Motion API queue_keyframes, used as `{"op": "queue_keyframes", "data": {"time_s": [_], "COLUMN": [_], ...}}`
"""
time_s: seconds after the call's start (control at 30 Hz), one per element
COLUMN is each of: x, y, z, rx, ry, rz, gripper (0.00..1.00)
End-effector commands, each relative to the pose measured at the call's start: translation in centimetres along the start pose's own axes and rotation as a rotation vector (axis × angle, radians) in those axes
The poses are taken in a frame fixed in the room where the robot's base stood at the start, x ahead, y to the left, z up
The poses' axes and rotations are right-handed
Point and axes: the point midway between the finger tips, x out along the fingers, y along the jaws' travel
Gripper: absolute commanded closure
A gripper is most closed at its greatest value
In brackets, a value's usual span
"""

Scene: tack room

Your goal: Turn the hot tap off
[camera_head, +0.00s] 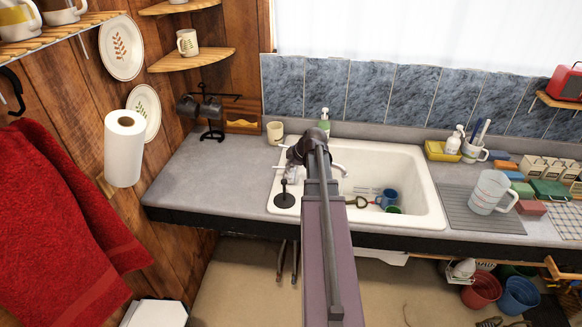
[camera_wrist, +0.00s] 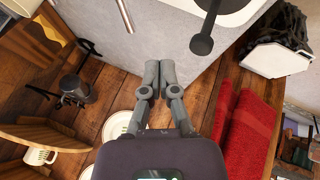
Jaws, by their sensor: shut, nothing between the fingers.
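In the head view, the white sink (camera_head: 405,165) is set into the grey counter. Chrome tap parts (camera_head: 292,172) show at its back left, beside the end of my arm, and a pale spout (camera_head: 341,169) shows just right of it. My arm hides much of the taps, so I cannot tell the hot tap's handle or its setting. My gripper (camera_wrist: 158,68) is shut and empty in the wrist view, its fingertips together over the grey counter. In the wrist view a chrome rod (camera_wrist: 125,14) shows at the top, apart from the fingers.
A black disc-ended thing (camera_head: 285,198) stands at the sink's left rim. The sink holds a blue mug (camera_head: 387,198). A cream mug (camera_head: 275,132) and a soap bottle (camera_head: 324,121) stand behind. The left counter (camera_head: 205,180) is mostly clear. Red towels (camera_head: 70,200) hang at left.

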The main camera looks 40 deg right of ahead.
Motion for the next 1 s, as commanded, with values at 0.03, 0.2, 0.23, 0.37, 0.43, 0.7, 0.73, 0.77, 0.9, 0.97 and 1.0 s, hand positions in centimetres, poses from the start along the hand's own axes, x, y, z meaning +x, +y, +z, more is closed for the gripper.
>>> {"op": "queue_keyframes", "data": {"time_s": [0.03, 0.2, 0.23, 0.37, 0.43, 0.7, 0.73, 0.77, 0.9, 0.97, 1.0], "x": [0.9, 2.5, 2.8, 4.0, 4.6, 7.1, 7.4, 7.7, 8.7, 9.1, 9.3], "y": [-0.1, -0.1, -0.1, -0.1, -0.1, -0.1, -0.1, -0.1, 1.3, 1.9, 2.2], "z": [0.2, 0.2, 0.1, 0.1, 0.1, 0.1, 0.1, 0.1, 0.1, 0.2, 0.2], "rx": [0.000, -0.001, -0.001, -0.001, -0.001, 0.000, 0.000, -0.001, -0.001, -0.001, -0.001], "ry": [0.000, 0.000, 0.000, 0.000, 0.000, 0.000, 0.001, 0.001, 0.000, 0.000, 0.000], "rz": [0.000, 0.000, 0.000, 0.000, 0.000, 0.000, 0.000, 0.000, 0.001, 0.000, 0.000], "gripper": [1.00, 1.00, 1.00, 1.00, 1.00, 1.00, 1.00, 1.00, 1.00, 1.00, 1.00]}}
